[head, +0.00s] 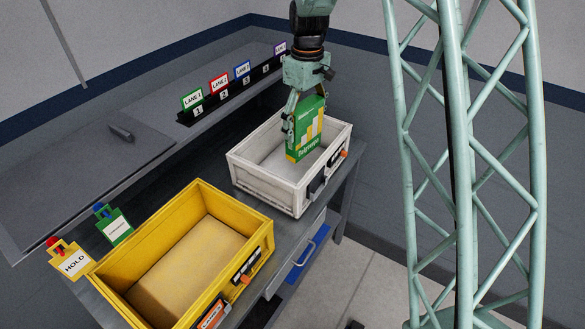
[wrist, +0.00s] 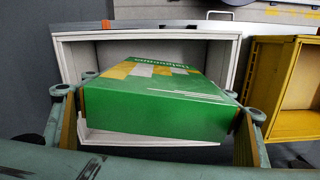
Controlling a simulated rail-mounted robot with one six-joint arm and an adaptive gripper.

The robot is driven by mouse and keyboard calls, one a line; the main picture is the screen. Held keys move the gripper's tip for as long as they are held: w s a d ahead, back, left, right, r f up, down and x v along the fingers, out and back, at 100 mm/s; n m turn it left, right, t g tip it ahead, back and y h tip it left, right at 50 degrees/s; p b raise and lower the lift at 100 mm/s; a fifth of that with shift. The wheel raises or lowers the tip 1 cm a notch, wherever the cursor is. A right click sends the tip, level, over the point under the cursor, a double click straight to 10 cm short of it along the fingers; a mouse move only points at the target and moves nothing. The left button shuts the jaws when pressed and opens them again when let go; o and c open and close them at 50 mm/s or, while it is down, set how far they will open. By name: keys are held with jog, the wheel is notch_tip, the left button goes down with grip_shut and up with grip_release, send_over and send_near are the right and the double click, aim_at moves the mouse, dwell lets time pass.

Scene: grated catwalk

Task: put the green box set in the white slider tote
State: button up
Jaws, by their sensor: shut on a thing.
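The green box (head: 306,131) has yellow and white blocks on its face and stands upright in the head view. My gripper (head: 301,110) is shut on it from above. In the wrist view the green box (wrist: 158,100) sits between my two fingers (wrist: 160,108). The white tote (head: 252,164) is directly below and around the box in the head view. The box's lower part overlaps the tote's interior; whether it touches the tote floor I cannot tell. The white tote also shows behind the box in the wrist view (wrist: 70,60).
A yellow tote (head: 262,232) stands on the bench in front of the white one and looks empty. Lane signs (head: 219,84) line a dark rail behind. A HOLD sign (head: 73,263) and a green sign (head: 116,228) stand by the yellow tote. A lattice column (head: 460,150) rises at right.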

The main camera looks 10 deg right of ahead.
jog(key=shift+n, duration=0.8)
jog(key=f, duration=0.1)
jog(key=w+a+f, duration=0.2)
jog(key=f, duration=0.1)
jog(key=shift+w+a+f+p, duration=0.1)
jog(key=shift+w+a+p, duration=0.15)
jog(key=shift+p, duration=0.1)
jog(key=shift+f, duration=0.1)
notch_tip(320, 180, down, 6)
jog(key=shift+f, duration=0.1)
jog(key=shift+f, duration=1.85)
jog(key=shift+f, duration=0.15)
jog(key=o, duration=1)
jog(key=shift+o, duration=0.3)
